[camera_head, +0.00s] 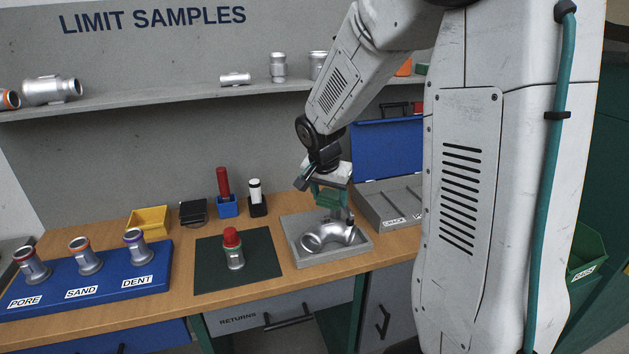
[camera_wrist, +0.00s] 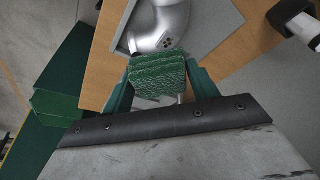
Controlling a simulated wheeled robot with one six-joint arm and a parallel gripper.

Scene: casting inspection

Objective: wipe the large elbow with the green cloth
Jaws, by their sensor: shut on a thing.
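The large elbow (camera_head: 328,236) is a silver curved pipe casting lying in a shallow grey tray (camera_head: 302,257) on the bench. It also shows at the top of the wrist view (camera_wrist: 162,25), with a small cluster of dark pits on its surface. The green cloth (camera_wrist: 158,77) is a folded, textured pad. My gripper (camera_wrist: 158,82) is shut on the cloth, with a teal finger on each side of it. In the head view my gripper (camera_head: 329,197) is just above the elbow. Whether the cloth touches the elbow I cannot tell.
A green mat (camera_head: 208,277) with a red-capped casting (camera_head: 233,249) lies left of the tray. A blue rack (camera_head: 107,300) holds labelled samples farther left. A grey divided box (camera_head: 372,203) with a blue lid (camera_head: 388,148) stands close on the right. A shelf (camera_head: 180,101) runs above.

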